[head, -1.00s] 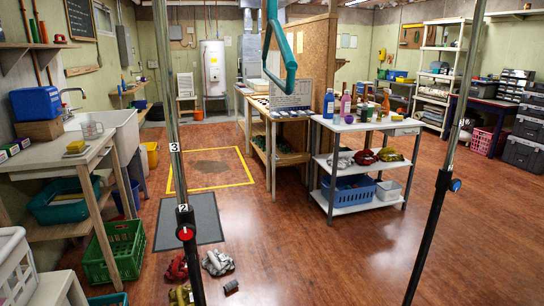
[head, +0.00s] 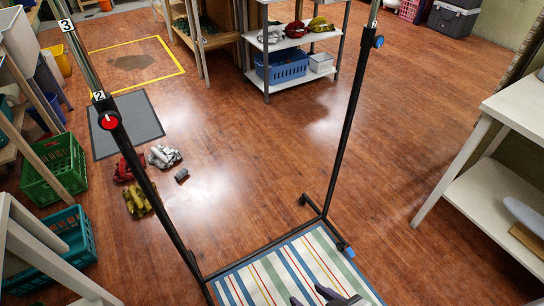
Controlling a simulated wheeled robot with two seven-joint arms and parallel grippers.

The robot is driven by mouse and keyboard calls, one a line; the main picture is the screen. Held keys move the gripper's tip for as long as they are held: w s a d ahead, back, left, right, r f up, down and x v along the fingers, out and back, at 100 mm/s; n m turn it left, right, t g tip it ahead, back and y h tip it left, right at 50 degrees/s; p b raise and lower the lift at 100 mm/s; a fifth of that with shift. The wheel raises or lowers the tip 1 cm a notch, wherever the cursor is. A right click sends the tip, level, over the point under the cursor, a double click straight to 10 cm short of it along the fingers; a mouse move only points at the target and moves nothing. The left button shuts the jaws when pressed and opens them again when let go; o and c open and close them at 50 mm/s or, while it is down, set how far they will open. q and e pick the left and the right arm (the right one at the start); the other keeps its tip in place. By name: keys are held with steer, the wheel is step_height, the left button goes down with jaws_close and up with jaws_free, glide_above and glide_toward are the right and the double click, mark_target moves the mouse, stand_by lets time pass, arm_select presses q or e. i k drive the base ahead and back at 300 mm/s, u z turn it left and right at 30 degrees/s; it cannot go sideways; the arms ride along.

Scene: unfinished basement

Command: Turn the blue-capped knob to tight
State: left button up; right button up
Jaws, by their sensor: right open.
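The blue-capped knob (head: 378,41) sits on the side of the right upright (head: 346,130) of a black and chrome rack, near the top right of the head view. A red-capped knob (head: 109,121) is on the left upright, close to the number 2 label. My right gripper (head: 316,296) shows only as dark fingertips at the bottom edge, over the striped mat. It is open, low and well apart from the blue-capped knob. My left gripper is out of view. I cannot tell how tight the knob is.
The rack's base and casters (head: 305,199) stand at the striped mat (head: 262,274). Red, white and yellow heaps (head: 163,157) lie on the floor to the left. A white shelf table (head: 475,205) stands at the right. The floor between the uprights is mostly clear.

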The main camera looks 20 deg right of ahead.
mark_target(377, 41)
steer(key=z, duration=2.2)
steer(key=i, duration=0.85)
steer(key=u, duration=2.6)
